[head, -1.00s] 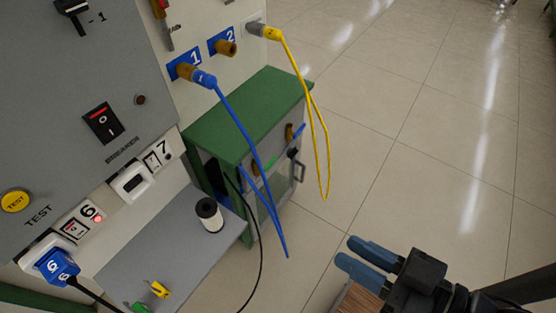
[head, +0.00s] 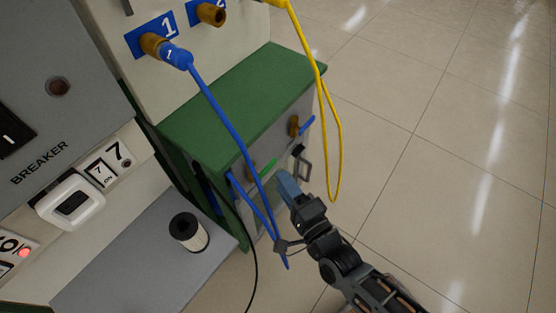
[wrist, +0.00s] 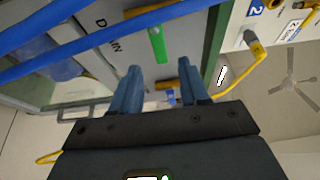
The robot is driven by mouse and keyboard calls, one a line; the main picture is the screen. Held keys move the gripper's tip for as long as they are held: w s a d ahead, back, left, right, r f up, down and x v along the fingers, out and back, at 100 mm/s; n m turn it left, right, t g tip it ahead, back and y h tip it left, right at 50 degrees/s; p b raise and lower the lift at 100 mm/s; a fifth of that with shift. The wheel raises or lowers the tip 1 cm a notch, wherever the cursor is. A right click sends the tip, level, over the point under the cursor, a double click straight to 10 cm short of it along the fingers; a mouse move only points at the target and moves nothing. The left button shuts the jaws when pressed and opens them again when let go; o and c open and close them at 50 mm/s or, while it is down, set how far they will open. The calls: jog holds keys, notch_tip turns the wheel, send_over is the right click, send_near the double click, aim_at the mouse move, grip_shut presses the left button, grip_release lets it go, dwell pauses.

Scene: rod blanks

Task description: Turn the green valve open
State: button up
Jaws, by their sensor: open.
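The green valve (head: 268,169) is a short green lever on the front of the grey cabinet under a green top. In the wrist view the green lever (wrist: 157,45) shows beyond my fingertips, just below a blue hose. A second valve with a blue lever (head: 307,126) and brass body sits to its right. My gripper (head: 287,186) is open in front of the cabinet, just below and right of the green lever. In the wrist view its two blue fingers (wrist: 158,84) are spread, with nothing seen held. The head view hides the gap between the fingers.
A blue hose (head: 222,115) hangs from port 1 across the cabinet front, close to my gripper. A yellow hose (head: 331,150) loops at right. A cabinet handle (head: 302,168) is near the fingers. A spool (head: 188,233) stands on the grey shelf. The tiled floor at right is clear.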

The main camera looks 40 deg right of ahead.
aim_at(272, 167)
jog(key=w, duration=0.7)
jog(key=shift+w+d, duration=0.1)
jog(key=shift+d, duration=0.2)
jog(key=shift+c, duration=0.3)
grip_shut()
